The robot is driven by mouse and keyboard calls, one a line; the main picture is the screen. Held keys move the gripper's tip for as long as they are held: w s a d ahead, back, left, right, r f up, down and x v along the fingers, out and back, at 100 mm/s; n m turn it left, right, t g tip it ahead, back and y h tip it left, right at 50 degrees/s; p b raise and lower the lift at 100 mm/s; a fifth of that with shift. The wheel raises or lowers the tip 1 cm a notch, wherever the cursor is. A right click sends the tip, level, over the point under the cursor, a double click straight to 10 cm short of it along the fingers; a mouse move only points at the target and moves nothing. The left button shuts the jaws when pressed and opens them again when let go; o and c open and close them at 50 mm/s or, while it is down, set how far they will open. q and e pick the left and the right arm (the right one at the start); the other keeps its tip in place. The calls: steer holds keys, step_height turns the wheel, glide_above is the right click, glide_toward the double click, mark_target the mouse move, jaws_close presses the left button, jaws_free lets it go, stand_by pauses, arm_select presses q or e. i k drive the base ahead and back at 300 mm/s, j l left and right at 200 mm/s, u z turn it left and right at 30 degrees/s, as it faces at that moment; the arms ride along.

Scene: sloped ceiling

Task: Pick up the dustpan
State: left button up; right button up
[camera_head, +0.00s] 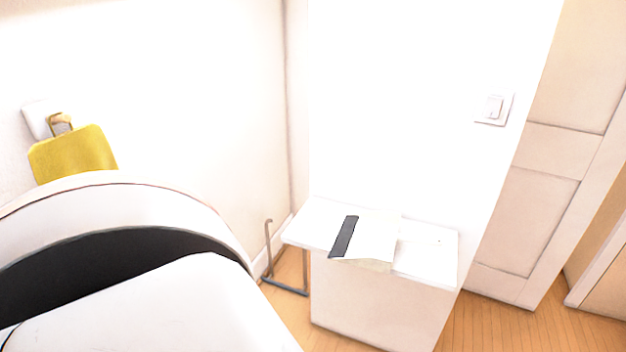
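A yellow flat panel (75,152) with a small tan loop at its top is at the far left, against the wall by a white wall fitting (38,118). It looks like the dustpan, hung by its loop, but I cannot be sure. Its lower edge is hidden behind a large white and black rounded part at lower left, which looks like my own arm. Neither gripper shows, so I cannot tell how far either is from the panel.
A small white table (430,262) stands against the wall, with a white sheet-like item with a dark strip (343,237) on it. A thin metal frame (285,289) is beside its left side. A light switch (493,108) and pale door (520,215) are at right. Wood floor shows at lower right.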

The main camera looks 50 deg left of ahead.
mark_target(366, 240)
steer(key=u, duration=1.25)
steer(key=i+l+u, duration=0.1)
steer(key=l, duration=0.25)
steer(key=i+l+u, duration=0.1)
steer(key=l, duration=0.25)
steer(key=i+l+u, duration=0.1)
steer(key=i+l, duration=0.15)
steer(key=l, duration=0.1)
